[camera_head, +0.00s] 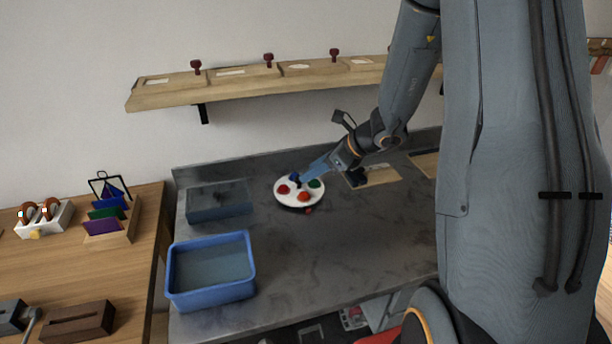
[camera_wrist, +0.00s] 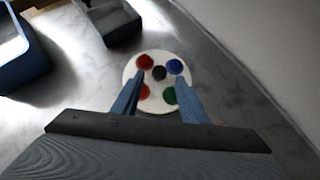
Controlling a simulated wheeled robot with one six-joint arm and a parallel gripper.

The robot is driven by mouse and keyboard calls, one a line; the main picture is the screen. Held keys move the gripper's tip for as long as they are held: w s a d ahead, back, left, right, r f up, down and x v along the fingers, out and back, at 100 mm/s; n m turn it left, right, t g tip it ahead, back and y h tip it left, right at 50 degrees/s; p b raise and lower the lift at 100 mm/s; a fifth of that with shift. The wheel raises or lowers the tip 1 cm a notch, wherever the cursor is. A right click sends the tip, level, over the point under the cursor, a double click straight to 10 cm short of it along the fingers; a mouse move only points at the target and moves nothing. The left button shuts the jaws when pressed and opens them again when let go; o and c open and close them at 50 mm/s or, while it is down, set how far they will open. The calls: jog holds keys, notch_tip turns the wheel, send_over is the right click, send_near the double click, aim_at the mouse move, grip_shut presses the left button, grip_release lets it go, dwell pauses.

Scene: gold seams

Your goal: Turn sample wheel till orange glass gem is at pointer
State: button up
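The sample wheel (camera_head: 287,202) is a round white disc on the grey bench, and it also shows in the wrist view (camera_wrist: 133,72). Its gems are a red one (camera_head: 283,189), an orange-red one (camera_head: 303,196) at the front, a green one (camera_head: 314,184) and a blue one (camera_head: 294,176). A dark hub (camera_wrist: 159,72) sits at its centre. A small red piece (camera_head: 308,210) at the front edge may be the pointer. My gripper (camera_wrist: 159,80) is open above the wheel, its fingers on either side of the hub. Contact cannot be told.
A blue bin (camera_head: 212,292) stands front left on the bench, with a dark grey tray (camera_head: 220,203) behind it. A wooden shelf (camera_head: 240,88) hangs on the wall above. The bench in front of the wheel is clear.

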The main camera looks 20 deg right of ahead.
jog(key=shift+v, duration=1.55)
